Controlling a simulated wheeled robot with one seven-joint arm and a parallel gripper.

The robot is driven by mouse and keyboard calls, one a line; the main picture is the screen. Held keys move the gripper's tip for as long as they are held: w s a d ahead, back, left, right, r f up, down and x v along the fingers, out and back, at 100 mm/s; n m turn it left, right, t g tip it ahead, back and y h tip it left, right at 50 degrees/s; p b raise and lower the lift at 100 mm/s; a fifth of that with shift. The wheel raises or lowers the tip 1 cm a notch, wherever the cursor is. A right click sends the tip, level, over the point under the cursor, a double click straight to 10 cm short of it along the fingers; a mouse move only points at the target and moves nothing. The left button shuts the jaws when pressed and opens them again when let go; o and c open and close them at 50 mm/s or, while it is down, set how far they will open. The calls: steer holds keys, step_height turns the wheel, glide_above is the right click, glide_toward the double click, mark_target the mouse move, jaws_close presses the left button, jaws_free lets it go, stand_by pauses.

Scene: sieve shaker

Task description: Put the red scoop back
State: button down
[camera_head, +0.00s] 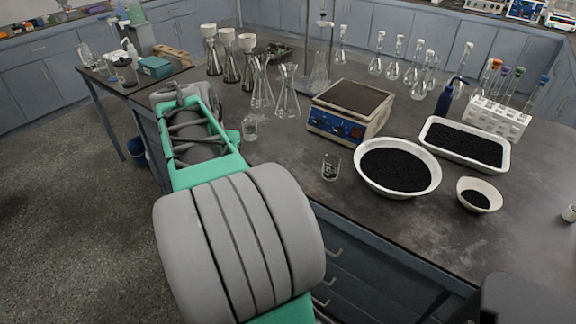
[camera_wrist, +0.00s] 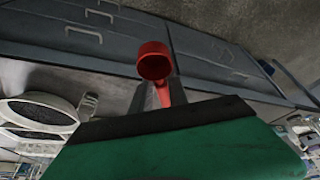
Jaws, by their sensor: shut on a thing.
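The red scoop (camera_wrist: 154,62) shows in the wrist view, its round cup toward the camera and its short handle running down between the fingers. My gripper (camera_wrist: 168,92) is shut on the scoop's handle. The scoop appears to hang in the air, with the grey drawer fronts and floor behind it. In the head view my arm reaches along the left side of the bench, and I cannot make out the scoop or the fingertips there.
On the bench (camera_head: 455,225) stand a balance (camera_head: 350,124), a large white bowl (camera_head: 434,187) of black grains, a white tray (camera_head: 428,143), a small bowl (camera_head: 466,204), and a small glass beaker (camera_head: 331,167). Glass flasks (camera_head: 286,103) crowd the back.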

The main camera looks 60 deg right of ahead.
steer(key=s+d+m+g, duration=0.2)
steer(key=s+d+m, duration=0.4)
steer(key=s+d, duration=0.5)
steer(key=p, duration=0.2)
glide_toward(297, 167)
steer(key=shift+s+d+f, duration=0.25)
steer(key=shift+d+f, duration=0.7)
steer(key=shift+f, duration=0.05)
steer(key=shift+w+d+f, duration=0.15)
steer(key=shift+f, duration=1.6)
steer(key=shift+f, duration=0.1)
steer(key=shift+f, duration=0.15)
steer(key=c, duration=1.3)
jaws_free()
